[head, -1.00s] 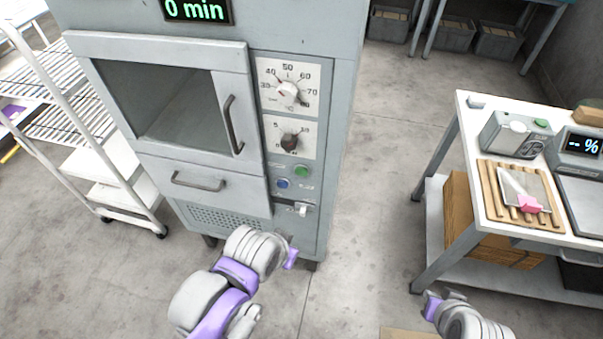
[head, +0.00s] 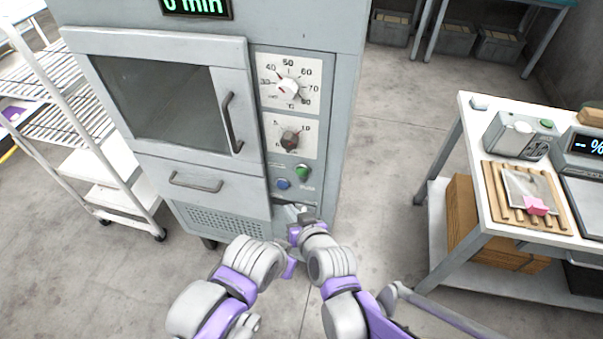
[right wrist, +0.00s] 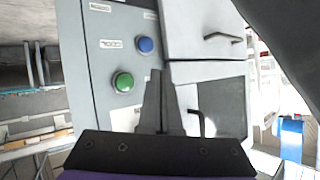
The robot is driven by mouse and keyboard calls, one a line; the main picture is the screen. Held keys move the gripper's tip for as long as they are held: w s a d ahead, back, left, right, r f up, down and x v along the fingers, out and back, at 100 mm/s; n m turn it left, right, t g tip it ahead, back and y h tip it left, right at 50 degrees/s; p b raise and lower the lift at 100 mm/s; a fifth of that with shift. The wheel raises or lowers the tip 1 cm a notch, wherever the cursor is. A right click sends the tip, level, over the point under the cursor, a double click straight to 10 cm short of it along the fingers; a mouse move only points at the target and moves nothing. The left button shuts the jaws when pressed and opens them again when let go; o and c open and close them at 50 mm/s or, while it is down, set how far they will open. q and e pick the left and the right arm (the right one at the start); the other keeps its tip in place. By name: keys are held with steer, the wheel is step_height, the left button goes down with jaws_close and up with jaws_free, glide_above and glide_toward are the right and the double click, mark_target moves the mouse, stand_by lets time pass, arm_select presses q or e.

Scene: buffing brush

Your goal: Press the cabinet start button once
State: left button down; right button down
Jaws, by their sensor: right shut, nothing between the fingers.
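The grey cabinet (head: 345,75) has a green button (head: 303,172) and a blue button (head: 283,184) low on its front panel. In the right wrist view the green button (right wrist: 124,82) and blue button (right wrist: 146,45) show beside small labels that I cannot read. My right gripper (head: 298,213) is shut and empty, just below the buttons in the head view. In the right wrist view its fingertips (right wrist: 159,72) point toward the panel, right of the green button; contact cannot be told. My left gripper (head: 291,266) is low before the cabinet, its fingers mostly hidden.
Two dials, a temperature dial (head: 288,88) and a timer dial (head: 290,139), sit above the buttons. The door handle (head: 231,122) and drawer handle (head: 195,183) stick out to the left. A wire rack (head: 110,130) stands left. A worktable (head: 476,125) stands right, with clear floor between.

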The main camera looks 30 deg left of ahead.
steer(key=shift+w, duration=0.1)
steer(key=p, duration=0.1)
glide_toward(297, 174)
steer(key=shift+s+f+x, duration=0.1)
steer(key=shift+s+x, duration=0.05)
steer(key=shift+x, duration=0.75)
steer(key=shift+s+f+x, duration=0.15)
steer(key=shift+s+x, duration=0.05)
steer(key=shift+x, duration=0.65)
steer(key=shift+s+f+x, duration=0.1)
steer(key=shift+s+x, duration=0.05)
steer(key=shift+x, duration=0.75)
steer(key=shift+w+a, duration=0.15)
steer(key=shift+a, duration=0.05)
steer(key=shift+w, duration=0.25)
steer(key=shift+w+a, duration=0.15)
steer(key=shift+w, duration=0.35)
stand_by(0.4)
steer(key=shift+s, duration=0.95)
steer(key=shift+s+d+b, duration=0.2)
steer(key=shift+s+d, duration=0.05)
steer(key=shift+s, duration=0.55)
steer(key=shift+s+d+b, duration=0.2)
steer(key=shift+s+d, duration=0.1)
steer(key=shift+s, duration=0.55)
steer(key=shift+s+d+b, duration=0.2)
steer(key=shift+s+d, duration=0.05)
steer(key=shift+s, duration=0.55)
